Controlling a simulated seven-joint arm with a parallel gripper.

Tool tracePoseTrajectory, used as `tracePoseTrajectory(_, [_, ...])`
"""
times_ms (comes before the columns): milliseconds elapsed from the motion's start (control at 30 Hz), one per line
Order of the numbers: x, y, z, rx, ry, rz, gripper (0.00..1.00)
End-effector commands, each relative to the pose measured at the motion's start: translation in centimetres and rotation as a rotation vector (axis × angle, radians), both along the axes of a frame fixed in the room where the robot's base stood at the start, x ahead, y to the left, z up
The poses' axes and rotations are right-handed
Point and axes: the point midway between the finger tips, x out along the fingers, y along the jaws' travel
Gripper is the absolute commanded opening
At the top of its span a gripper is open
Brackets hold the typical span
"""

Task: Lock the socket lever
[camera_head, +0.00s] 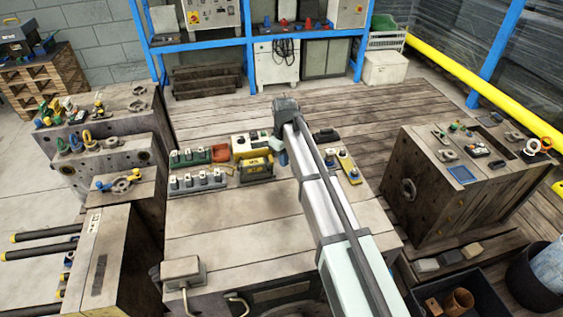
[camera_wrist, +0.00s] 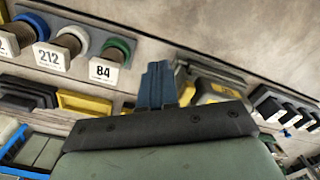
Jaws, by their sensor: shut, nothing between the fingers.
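My gripper (camera_wrist: 157,84) shows in the wrist view as two blue fingers pressed together with nothing between them. Right beside them is a grey and yellow block (camera_wrist: 226,90); I cannot tell whether they touch. In the head view my gripper (camera_head: 283,158) points down over the wooden bench, just right of a yellow box with a dark label (camera_head: 256,168). I cannot make out the socket lever for certain in either view; the fingers and arm cover part of this area.
Numbered tags (camera_wrist: 103,71) hang under coloured rings in the wrist view. A small box with a cable (camera_head: 182,269) sits at the front left. The bench's front middle is clear.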

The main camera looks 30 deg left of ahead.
Motion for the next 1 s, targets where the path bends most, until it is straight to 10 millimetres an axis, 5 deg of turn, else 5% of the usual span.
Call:
tracePoseTrajectory(367, [0.5,-0.4,0.5,0.000,0.000,0.001,0.00])
tracePoseTrajectory(1000, [0.5,-0.4,4.5,0.001,-0.001,0.001,0.00])
